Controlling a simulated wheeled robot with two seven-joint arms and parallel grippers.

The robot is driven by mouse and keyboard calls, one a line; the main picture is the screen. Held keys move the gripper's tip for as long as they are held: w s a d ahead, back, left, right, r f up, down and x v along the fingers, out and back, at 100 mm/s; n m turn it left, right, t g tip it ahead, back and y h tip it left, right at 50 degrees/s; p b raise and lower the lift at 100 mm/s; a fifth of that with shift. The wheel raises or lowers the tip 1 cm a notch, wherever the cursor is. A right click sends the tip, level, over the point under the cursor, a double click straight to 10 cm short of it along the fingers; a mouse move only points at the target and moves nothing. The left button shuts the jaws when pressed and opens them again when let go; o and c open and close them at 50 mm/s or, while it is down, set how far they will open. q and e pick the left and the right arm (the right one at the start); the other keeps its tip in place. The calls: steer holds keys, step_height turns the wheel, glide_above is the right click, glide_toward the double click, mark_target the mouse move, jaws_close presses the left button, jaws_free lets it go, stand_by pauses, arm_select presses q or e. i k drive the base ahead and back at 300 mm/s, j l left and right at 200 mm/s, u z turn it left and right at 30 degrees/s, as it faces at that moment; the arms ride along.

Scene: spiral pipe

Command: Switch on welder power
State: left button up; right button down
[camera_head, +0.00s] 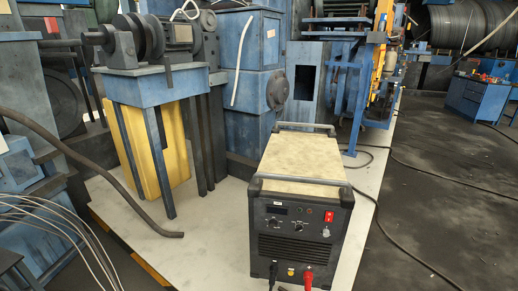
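The welder (301,190) is a dark box with a worn beige top and a metal handle bar at each end of the top. It stands upright on the pale floor, right of the middle. Its front panel shows a small dark display, several knobs and a red switch (329,216) at the upper right. I cannot tell the switch's position. A red plug (308,280) and a black plug sit at the bottom of the front. Neither of my grippers shows in the head view.
A blue bench (155,86) with a grinder-like machine stands at the left, with a yellow panel (154,150) under it. A bent dark pipe or hose (95,172) reaches across the left floor. Cables lie on the dark floor at right.

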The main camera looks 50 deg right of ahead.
mark_target(329, 217)
steer(key=z, duration=1.9)
